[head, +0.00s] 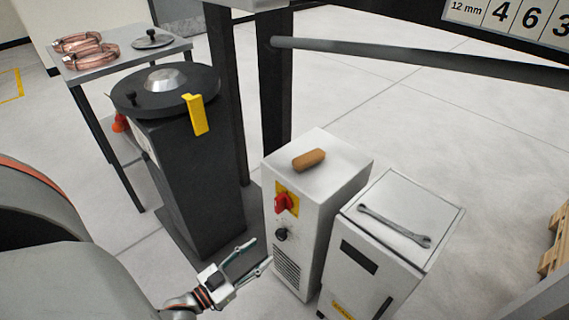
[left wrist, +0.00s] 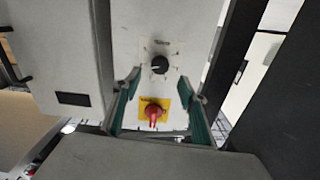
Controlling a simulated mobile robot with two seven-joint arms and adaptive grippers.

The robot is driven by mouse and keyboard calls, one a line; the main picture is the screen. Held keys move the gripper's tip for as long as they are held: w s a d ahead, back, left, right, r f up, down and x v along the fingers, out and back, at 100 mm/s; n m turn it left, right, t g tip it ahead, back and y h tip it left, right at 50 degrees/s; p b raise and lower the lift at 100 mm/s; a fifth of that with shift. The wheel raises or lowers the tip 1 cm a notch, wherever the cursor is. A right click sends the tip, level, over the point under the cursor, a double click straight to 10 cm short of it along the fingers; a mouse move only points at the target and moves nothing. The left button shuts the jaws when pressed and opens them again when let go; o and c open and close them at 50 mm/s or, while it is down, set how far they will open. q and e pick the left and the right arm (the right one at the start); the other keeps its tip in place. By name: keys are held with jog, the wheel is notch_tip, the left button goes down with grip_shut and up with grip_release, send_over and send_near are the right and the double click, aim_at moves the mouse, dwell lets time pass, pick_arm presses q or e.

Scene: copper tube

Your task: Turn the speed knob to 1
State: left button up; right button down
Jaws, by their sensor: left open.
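The black speed knob (head: 281,234) is on the front of a light grey cabinet (head: 313,210), below a red switch (head: 284,203) on a yellow plate. My left gripper (head: 258,253) is open and empty, in front of the cabinet and a little left of and below the knob in the head view. In the left wrist view, which looks upside down, the knob (left wrist: 160,65) shows between and just beyond the open fingertips, apart from them. A pale mark shows on the knob, but the scale is too small to read. My right gripper is not in view.
A brown handle-like piece (head: 309,160) lies on the cabinet. A white cabinet with a wrench (head: 395,226) stands close on the right. A dark pedestal with a round plate (head: 166,88) stands on the left. A table behind it holds copper coils (head: 84,47).

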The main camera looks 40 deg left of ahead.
aim_at(278, 237)
pick_arm(q)
jog(key=shift+w+d+r+b, duration=0.15)
jog(key=shift+w+b, duration=0.1)
jog(key=shift+w, duration=1.7)
jog(key=shift+w+d+f+b, duration=0.1)
jog(key=shift+w+d+b, duration=0.1)
jog(key=shift+w, duration=1.7)
jog(key=c, duration=1.1)
